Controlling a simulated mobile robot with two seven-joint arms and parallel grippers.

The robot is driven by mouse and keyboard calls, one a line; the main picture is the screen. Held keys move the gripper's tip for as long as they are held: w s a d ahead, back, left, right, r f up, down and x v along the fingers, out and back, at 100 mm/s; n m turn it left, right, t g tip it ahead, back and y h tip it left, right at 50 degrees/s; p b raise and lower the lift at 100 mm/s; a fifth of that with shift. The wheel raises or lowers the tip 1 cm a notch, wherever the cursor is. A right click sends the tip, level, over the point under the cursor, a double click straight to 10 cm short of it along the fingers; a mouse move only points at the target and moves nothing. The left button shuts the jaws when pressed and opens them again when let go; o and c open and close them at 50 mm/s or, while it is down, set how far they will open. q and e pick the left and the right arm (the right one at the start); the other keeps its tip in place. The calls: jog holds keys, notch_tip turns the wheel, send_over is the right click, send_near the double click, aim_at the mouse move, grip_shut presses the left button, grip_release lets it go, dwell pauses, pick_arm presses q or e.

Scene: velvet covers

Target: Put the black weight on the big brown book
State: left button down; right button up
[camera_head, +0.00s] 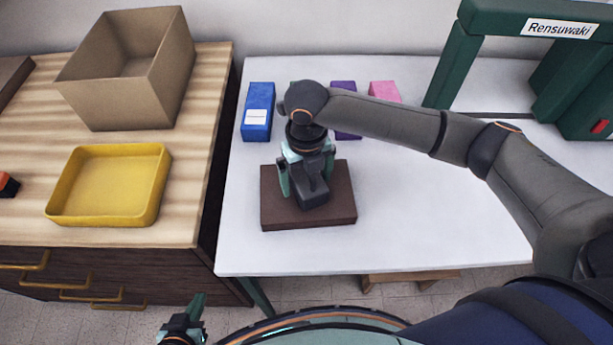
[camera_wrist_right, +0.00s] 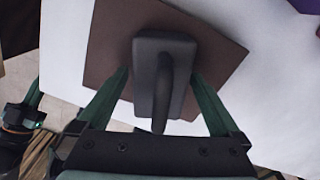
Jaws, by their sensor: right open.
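The big brown book (camera_head: 342,205) lies flat on the white table, left of its middle. The black weight (camera_head: 314,194) is on the book, partly hidden by my right gripper (camera_head: 305,178). In the right wrist view the weight (camera_wrist_right: 150,62) has a dark handle and sits over the brown cover (camera_wrist_right: 108,38). My right gripper (camera_wrist_right: 160,76) is open, with one green finger close to each side of the weight. My left gripper (camera_head: 190,312) is low at the front, away from the book, its opening unclear.
A dark green frame (camera_head: 450,65) stands at the back right. A yellow tray (camera_head: 110,210) and a cardboard box (camera_head: 110,95) are on the wooden cabinet. The table's front right is clear.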

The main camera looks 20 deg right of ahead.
notch_tip(320, 180, up, 12)
jog(key=shift+r, duration=0.1)
dwell(0.8)
